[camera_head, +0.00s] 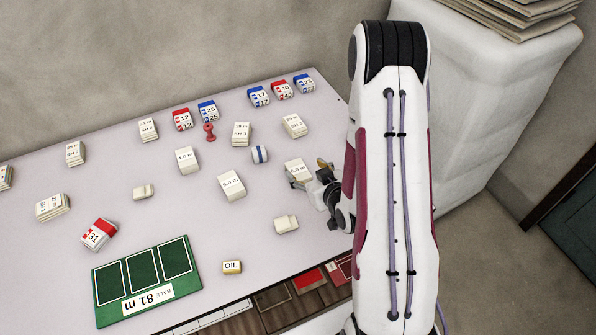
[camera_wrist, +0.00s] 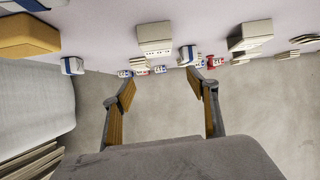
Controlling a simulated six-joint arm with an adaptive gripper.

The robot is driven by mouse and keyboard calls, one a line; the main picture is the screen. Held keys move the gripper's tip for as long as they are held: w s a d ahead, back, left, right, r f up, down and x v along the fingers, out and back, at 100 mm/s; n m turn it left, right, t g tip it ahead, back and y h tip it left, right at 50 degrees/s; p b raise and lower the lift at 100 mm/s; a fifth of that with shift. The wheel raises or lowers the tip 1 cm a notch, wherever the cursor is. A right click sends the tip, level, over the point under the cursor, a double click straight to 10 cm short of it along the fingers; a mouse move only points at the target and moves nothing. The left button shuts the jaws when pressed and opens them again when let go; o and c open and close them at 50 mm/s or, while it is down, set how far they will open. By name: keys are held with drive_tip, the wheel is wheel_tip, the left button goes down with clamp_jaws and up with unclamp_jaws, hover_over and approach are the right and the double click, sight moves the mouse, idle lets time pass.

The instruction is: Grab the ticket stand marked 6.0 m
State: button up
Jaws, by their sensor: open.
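A white ticket stand (camera_head: 297,168) stands near the table's right edge in the head view; its small label looks like 6.0 m, but I cannot read it surely. My gripper (camera_head: 312,174) is right at this stand, with a finger on either side in the picture. Contact is not clear. In the wrist view my gripper (camera_wrist: 164,88) is open, with wall and no object between its tan pads. A pale block (camera_wrist: 155,38) shows past the fingertips. Similar stands marked 4.0 m (camera_head: 187,160) and 5.0 m (camera_head: 231,186) stand farther left.
Small white blocks (camera_head: 286,224), a striped roll (camera_head: 260,155), a red pawn (camera_head: 209,131) and an OIL block (camera_head: 232,267) are on the table (camera_head: 190,220). Red and blue numbered blocks line the back. A green board (camera_head: 146,280) lies front left. Clear patches separate the items.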

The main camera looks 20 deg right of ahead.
sight(299, 170)
drive_tip(key=shift+m+t, duration=0.5)
drive_tip(key=shift+t, duration=0.1)
drive_tip(key=shift+s+d+f, duration=0.1)
drive_tip(key=shift+s+f, duration=0.45)
drive_tip(key=shift+f, duration=0.35)
drive_tip(key=shift+s+d+f, duration=0.1)
drive_tip(key=shift+s+f, duration=0.45)
drive_tip(key=shift+f, duration=0.3)
drive_tip(key=shift+x, duration=1.3)
drive_tip(key=shift+w, duration=0.1)
drive_tip(key=shift+x, duration=2.5)
drive_tip(key=shift+a, duration=0.1)
drive_tip(key=c, duration=1)
